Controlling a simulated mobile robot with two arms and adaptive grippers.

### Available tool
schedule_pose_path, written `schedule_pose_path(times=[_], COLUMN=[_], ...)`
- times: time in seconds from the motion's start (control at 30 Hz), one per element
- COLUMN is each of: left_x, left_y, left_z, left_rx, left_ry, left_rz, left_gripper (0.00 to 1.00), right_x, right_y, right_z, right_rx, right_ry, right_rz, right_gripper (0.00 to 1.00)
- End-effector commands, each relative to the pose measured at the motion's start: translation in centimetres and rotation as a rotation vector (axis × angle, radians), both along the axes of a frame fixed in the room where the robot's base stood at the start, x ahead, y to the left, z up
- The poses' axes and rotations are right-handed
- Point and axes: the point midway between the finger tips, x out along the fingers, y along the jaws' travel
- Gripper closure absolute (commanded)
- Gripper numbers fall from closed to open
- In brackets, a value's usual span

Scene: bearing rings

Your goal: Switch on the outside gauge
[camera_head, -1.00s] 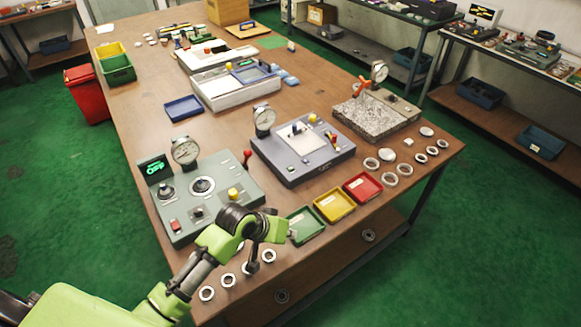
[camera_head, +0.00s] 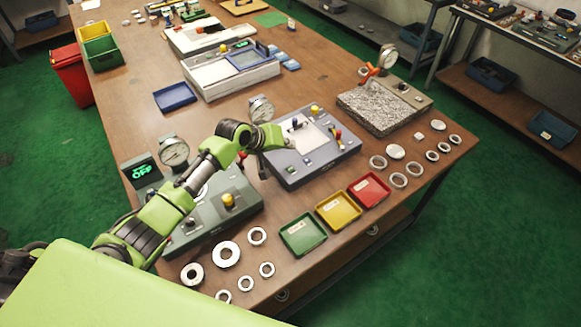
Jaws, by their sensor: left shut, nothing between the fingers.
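A grey-green gauge station (camera_head: 215,213) stands at the near left of the table. It has a round dial (camera_head: 174,152) and a green-lit display (camera_head: 141,171) that reads OFF. My left arm crosses over it and hides much of its top, including some controls; a yellow knob (camera_head: 228,200) shows. A purple-grey station (camera_head: 318,160) with its own dial (camera_head: 261,109), a white plate and several knobs stands to the right. My left gripper (camera_head: 262,172) is shut and empty, at the gap between the two stations. Contact cannot be told. Which station is the outside gauge is not labelled. My right gripper is out of view.
Green (camera_head: 303,236), yellow (camera_head: 339,210) and red (camera_head: 369,189) trays line the front edge. Several metal rings (camera_head: 226,254) lie at the near left, more at the right. A granite block (camera_head: 380,106) with a dial stands at the right.

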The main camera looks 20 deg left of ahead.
Motion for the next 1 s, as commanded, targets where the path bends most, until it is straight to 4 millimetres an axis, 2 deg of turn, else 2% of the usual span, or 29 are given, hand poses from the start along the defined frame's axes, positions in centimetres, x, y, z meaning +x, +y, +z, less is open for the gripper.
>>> schedule_pose_path(times=[0.07,0.17,0.4,0.47,0.57,0.7,0.83,1.0], left_x=[0.0,0.0,0.0,0.0,0.0,0.0,0.1,0.1], left_y=[0.0,0.0,0.1,0.1,0.1,0.1,0.0,0.0], left_z=[-0.2,-0.6,-3.0,-3.8,-5.2,-7.1,-8.2,-8.8], left_rx=[0.001,0.001,0.001,0.001,0.002,0.002,0.001,0.000], left_ry=[0.000,0.000,0.000,0.000,-0.001,0.000,0.000,-0.001], left_rz=[0.001,0.001,0.000,0.000,0.000,0.002,0.001,0.001], left_gripper=[1.00,1.00,1.00,1.00,1.00,1.00,1.00,1.00], right_x=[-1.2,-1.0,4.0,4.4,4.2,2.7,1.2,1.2], right_y=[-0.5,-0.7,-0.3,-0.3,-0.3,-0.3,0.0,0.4], right_z=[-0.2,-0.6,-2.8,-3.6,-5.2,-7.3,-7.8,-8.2], right_rx=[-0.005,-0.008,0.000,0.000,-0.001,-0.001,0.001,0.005], right_ry=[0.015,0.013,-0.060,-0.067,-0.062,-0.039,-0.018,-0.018], right_rz=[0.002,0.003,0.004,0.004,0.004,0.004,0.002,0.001], right_gripper=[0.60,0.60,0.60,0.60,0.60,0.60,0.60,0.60])
